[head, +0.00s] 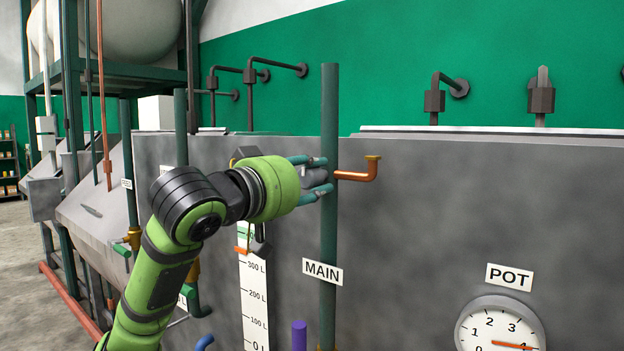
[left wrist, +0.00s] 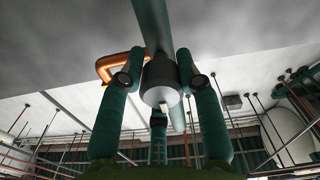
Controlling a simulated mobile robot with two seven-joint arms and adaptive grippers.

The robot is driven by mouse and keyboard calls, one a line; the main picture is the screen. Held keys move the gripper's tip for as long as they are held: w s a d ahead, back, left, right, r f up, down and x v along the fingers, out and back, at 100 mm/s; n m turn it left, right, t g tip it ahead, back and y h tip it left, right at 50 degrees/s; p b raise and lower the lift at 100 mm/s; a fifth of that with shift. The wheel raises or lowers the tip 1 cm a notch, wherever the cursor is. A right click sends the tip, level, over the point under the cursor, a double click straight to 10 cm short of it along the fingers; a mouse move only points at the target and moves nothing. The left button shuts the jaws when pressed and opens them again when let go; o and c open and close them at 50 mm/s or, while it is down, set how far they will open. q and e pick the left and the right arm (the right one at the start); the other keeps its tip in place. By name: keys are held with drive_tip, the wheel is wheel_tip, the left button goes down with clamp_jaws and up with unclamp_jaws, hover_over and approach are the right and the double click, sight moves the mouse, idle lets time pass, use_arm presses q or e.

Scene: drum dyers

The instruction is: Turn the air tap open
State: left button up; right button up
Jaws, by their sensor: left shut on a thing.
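A dark grey, round tap body (head: 314,177) sits on the upright green pipe (head: 329,230), with a copper elbow (head: 372,170) coming out on the pipe's other side. No label reading AIR shows; the sign on the pipe (head: 322,272) reads MAIN. My left gripper (head: 326,175) reaches in from the left with its teal fingers closed around the grey body. In the left wrist view the tap body (left wrist: 160,80) sits between the fingers, with a small pale stub facing the camera. My right gripper is out of view.
The big grey tank wall (head: 430,220) stands close behind the pipe. A POT gauge (head: 500,328) is at lower right. A litre scale (head: 255,300) and a purple post (head: 299,336) stand below my left gripper. Dark pipes (head: 440,92) line the green wall.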

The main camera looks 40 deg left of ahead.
use_arm(q)
drive_tip(key=shift+f+m, duration=0.25)
drive_tip(key=shift+m, duration=0.05)
drive_tip(key=m, duration=0.3)
drive_tip(key=shift+w+f, duration=0.1)
drive_tip(key=m, duration=0.6)
idle(0.5)
drive_tip(key=o, duration=1.1)
drive_tip(key=shift+o, duration=0.2)
drive_tip(key=shift+a, duration=0.15)
